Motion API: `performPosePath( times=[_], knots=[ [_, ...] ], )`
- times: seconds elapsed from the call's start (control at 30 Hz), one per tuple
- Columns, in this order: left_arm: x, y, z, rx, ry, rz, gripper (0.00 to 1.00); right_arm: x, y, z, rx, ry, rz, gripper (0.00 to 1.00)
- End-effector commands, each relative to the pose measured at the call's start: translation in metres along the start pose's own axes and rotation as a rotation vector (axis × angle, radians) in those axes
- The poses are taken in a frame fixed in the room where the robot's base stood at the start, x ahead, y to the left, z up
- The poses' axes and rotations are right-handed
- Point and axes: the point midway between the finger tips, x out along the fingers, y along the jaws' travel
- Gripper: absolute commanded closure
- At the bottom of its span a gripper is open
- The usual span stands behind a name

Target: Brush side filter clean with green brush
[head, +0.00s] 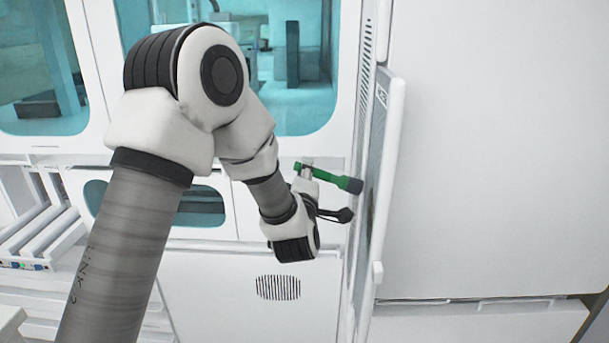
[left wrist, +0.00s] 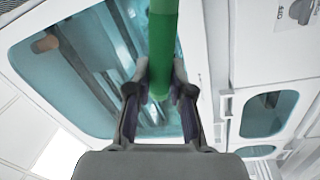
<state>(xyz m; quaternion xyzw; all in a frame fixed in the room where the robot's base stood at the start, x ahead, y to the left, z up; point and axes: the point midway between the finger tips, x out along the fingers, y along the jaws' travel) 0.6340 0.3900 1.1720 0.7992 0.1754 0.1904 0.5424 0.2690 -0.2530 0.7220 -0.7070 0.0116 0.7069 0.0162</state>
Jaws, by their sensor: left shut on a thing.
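The green brush (head: 328,176) is in my left gripper (head: 318,188); its dark end points right, towards the side filter. In the left wrist view the green handle (left wrist: 163,40) runs upward between the fingers of my left gripper (left wrist: 160,95), which is shut on it. The side filter (head: 377,140) is a narrow grey panel in a white frame, seen almost edge-on to the right of the brush. A dark patch shows on its lower part. The brush end is close to the filter; I cannot tell whether they touch. My right gripper is not in view.
A white machine with teal windows (head: 300,95) stands behind my left arm. A large plain white panel (head: 490,150) fills the right side. A white rack (head: 40,235) stands at the far left. A round-cornered vent (head: 278,287) is on the lower front.

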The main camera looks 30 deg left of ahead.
Motion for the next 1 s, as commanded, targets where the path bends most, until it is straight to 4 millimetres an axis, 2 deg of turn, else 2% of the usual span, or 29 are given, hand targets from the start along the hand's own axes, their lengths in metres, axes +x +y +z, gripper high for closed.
performPosePath(
  times=[0.27,0.5,0.8,1.0],
  knots=[
    [0.0,0.001,0.0,0.0,-0.001,0.001,1.0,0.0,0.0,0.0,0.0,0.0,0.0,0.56],
    [0.003,0.013,-0.005,-0.001,0.001,0.002,1.0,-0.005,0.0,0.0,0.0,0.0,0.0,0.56],
    [0.003,0.013,-0.005,0.0,0.0,0.001,1.0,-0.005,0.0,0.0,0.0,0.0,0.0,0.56],
    [0.004,0.025,-0.009,0.0,0.0,0.001,1.0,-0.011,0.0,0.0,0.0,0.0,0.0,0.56]
  ],
)
